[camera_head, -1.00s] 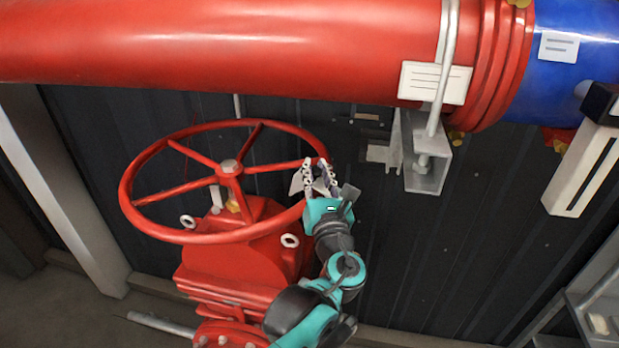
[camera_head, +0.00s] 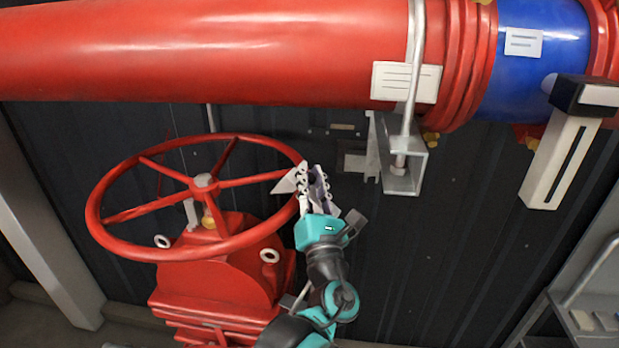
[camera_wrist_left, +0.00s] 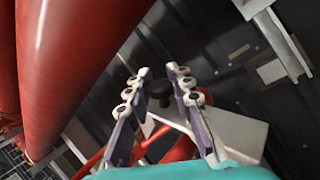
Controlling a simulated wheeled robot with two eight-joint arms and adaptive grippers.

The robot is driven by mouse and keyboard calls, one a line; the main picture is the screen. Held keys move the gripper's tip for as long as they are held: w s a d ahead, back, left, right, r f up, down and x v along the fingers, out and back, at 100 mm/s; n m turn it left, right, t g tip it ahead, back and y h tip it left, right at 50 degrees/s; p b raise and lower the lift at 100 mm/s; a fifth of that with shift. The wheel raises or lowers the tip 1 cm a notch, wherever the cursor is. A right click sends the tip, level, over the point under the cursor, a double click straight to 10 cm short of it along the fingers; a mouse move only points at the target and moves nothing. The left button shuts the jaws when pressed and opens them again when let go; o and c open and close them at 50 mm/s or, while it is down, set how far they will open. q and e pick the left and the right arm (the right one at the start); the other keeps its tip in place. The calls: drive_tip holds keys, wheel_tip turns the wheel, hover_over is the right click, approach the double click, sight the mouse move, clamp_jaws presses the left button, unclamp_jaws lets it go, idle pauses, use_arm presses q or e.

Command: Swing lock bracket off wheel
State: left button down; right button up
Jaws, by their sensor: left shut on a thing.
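The red wheel (camera_head: 205,182) stands at the left in the head view, with its right rim beside my left gripper (camera_head: 315,182). The lock bracket (camera_head: 285,186) is a pale grey plate, showing on the gripper's left by the rim and partly hidden by the fingers. In the left wrist view, my left gripper (camera_wrist_left: 160,90) has its fingers on either side of the bracket's black knob (camera_wrist_left: 159,90). The bracket plate (camera_wrist_left: 235,132) spreads behind the fingers, with the red rim (camera_wrist_left: 180,150) partly hidden beyond it. My right gripper is not in view.
A big red pipe (camera_head: 200,50) runs across the top. A grey channel support (camera_head: 405,165) hangs just right of the gripper. A white slotted post with a black block (camera_head: 550,160) is farther right. A dark panel wall (camera_head: 450,230) stands behind.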

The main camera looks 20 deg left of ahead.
use_arm(q)
drive_tip(key=c, duration=1.3)
unclamp_jaws()
drive_tip(key=v, duration=1.2)
